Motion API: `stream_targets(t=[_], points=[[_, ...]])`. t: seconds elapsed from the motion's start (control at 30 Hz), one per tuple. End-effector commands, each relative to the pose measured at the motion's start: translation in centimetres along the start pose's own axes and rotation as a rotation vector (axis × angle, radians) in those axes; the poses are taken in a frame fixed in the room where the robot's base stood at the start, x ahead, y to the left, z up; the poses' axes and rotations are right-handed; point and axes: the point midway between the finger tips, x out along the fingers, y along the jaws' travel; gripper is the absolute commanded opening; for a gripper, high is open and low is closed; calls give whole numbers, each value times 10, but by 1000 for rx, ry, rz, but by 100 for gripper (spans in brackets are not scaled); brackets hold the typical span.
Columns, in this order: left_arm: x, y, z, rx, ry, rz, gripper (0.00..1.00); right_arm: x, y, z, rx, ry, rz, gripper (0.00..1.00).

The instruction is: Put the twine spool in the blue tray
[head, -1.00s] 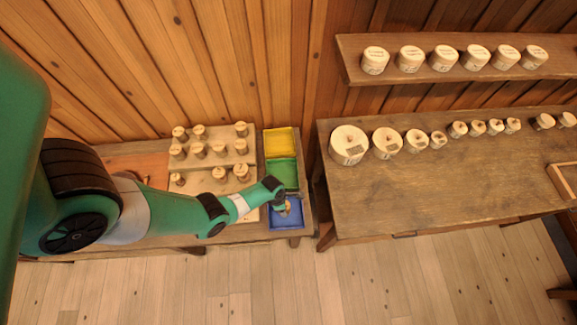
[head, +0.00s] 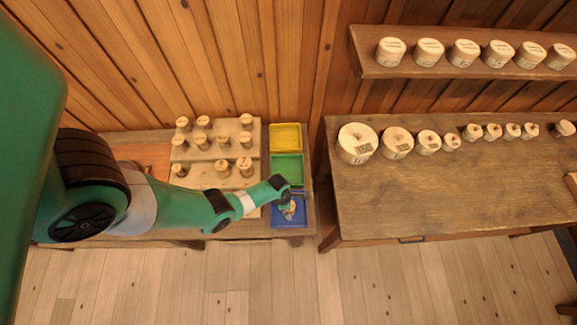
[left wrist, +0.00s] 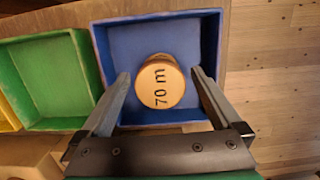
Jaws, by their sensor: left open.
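A pale wooden spool (left wrist: 160,84) marked "70 m" stands upright in the blue tray (left wrist: 205,28), inside its walls. It also shows small in the head view (head: 290,211), in the blue tray (head: 277,222) at the front of the tray row. My left gripper (left wrist: 160,76) is open just above the spool, one finger on each side with gaps between. It also shows in the head view (head: 292,196). Whether the spool carries twine is not clear from above. My right gripper is not in view.
A green tray (head: 299,170) and a yellow tray (head: 286,137) stand behind the blue one. Left of them, a stepped rack (head: 209,170) holds several spools. A table (head: 445,190) on the right has a row of spools, and a wall shelf (head: 445,72) holds several more.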

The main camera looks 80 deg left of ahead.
Motion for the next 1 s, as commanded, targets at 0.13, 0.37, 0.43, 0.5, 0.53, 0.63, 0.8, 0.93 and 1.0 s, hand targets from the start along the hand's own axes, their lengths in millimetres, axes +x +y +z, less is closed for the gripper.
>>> stream_targets(t=[0.13,0.37,0.43,0.5,0.53,0.63,0.8,0.93,1.0], points=[[-3,0,0,0,0,0,98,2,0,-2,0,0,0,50],[-36,0,1,0,0,0,98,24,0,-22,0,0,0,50],[-52,0,2,0,0,0,98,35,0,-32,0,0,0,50],[-68,0,2,-1,0,0,98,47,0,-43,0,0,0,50],[-75,0,2,-2,0,0,98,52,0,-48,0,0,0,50],[-97,0,2,-2,0,0,98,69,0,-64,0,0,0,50],[-121,0,1,0,0,0,98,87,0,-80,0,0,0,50],[-125,0,1,0,0,0,98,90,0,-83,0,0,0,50],[-124,0,0,0,0,0,98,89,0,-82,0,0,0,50]])
